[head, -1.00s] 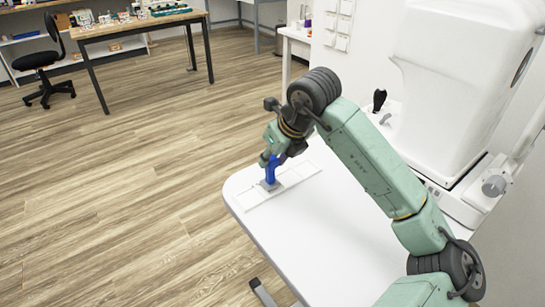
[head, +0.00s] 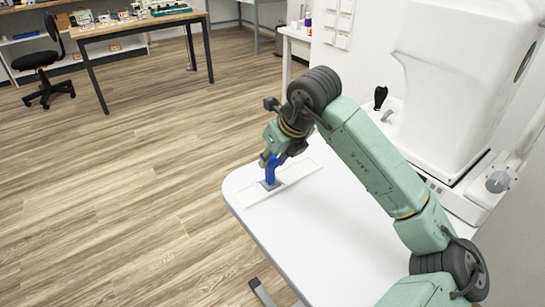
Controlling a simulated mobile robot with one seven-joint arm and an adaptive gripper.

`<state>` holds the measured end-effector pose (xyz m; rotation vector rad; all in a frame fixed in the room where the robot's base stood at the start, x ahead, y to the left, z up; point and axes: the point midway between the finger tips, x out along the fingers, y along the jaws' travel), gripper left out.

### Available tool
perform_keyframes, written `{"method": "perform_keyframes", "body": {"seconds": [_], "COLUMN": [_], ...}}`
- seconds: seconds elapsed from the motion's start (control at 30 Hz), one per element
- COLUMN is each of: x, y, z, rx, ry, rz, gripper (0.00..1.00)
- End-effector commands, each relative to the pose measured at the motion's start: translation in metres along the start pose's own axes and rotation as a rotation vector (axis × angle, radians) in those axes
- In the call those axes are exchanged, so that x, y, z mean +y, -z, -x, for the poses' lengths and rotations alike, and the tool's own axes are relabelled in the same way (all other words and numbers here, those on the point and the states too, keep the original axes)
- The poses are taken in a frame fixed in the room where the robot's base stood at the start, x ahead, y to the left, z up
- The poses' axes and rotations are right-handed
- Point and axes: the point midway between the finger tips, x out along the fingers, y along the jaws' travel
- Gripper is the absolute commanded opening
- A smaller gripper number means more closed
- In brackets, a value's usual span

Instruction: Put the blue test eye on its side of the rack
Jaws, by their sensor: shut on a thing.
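The blue test eye (head: 270,172) is upright at the far left part of the white table, over a small grey square on the rack. The rack (head: 252,195) is a flat, pale strip lying along the table's far left edge. My gripper (head: 270,160) is shut on the upper part of the blue test eye and partly hides it. I cannot tell whether the eye's bottom touches the rack.
The white table (head: 320,230) is bare in front of the rack. A large white instrument (head: 450,90) stands at its right, with a black joystick (head: 380,97). A wooden workbench (head: 135,25) and black chair (head: 42,60) stand far off.

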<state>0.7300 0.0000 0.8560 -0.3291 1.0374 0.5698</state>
Motion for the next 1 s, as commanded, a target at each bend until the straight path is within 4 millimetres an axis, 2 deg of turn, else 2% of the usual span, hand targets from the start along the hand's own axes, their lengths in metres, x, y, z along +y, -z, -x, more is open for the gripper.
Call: {"method": "perform_keyframes", "body": {"seconds": [0.33, 0.37, 0.67, 1.0], "x": [-0.0002, -0.0002, -0.0001, -0.0002], "y": [0.0004, 0.0004, 0.0005, 0.0007], "z": [-0.0009, -0.0009, -0.001, 0.0001], "rx": [-0.001, -0.001, -0.001, 0.0], "ry": [0.001, 0.001, 0.0, 0.001], "rz": [0.0, 0.0, 0.0, 0.0], "gripper": [0.12, 0.3, 0.5, 0.51]}}
